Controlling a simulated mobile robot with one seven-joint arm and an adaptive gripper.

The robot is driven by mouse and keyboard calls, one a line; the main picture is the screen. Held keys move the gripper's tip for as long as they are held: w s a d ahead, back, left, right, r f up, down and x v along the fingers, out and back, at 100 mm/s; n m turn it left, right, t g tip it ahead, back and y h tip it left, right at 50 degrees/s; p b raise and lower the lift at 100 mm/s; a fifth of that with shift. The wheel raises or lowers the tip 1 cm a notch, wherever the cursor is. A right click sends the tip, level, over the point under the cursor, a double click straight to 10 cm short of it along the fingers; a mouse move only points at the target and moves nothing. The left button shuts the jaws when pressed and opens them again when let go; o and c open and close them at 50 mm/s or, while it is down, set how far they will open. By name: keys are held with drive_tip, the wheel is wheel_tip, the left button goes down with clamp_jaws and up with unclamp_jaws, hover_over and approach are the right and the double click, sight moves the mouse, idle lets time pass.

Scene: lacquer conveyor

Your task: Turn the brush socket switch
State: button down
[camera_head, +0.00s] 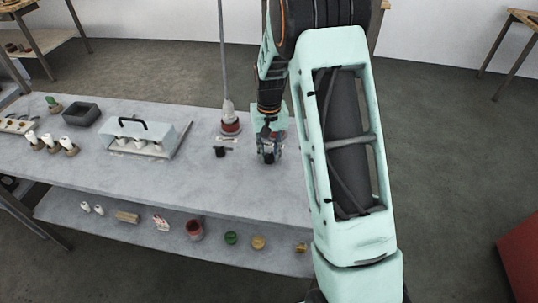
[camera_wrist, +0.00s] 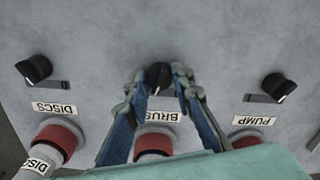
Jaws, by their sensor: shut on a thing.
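The brush socket switch is a black round knob (camera_wrist: 158,75) in the middle of the wrist view. Below it is a partly covered label reading BRUS (camera_wrist: 163,117), upside down in part. My gripper (camera_wrist: 158,84) has its two fingers on either side of this knob, shut on it. In the head view my gripper (camera_head: 268,156) is down at the grey tabletop (camera_head: 200,175), and the knob there is hidden by it. A red socket with a pale plug (camera_wrist: 153,145) sits below the brush label, between my fingers.
The DISCS knob (camera_wrist: 34,69) is left of my gripper and the PUMP knob (camera_wrist: 278,86) is right, both apart from my fingers. A plug with a cable (camera_head: 229,117) rises from the table. A covered box with a black handle (camera_head: 150,138) stands further left.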

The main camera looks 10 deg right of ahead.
sight(269, 154)
drive_tip(key=shift+m, duration=1.1)
drive_tip(key=c, duration=1.7)
unclamp_jaws()
drive_tip(key=shift+o, duration=0.2)
wheel_tip(269, 154, up, 12)
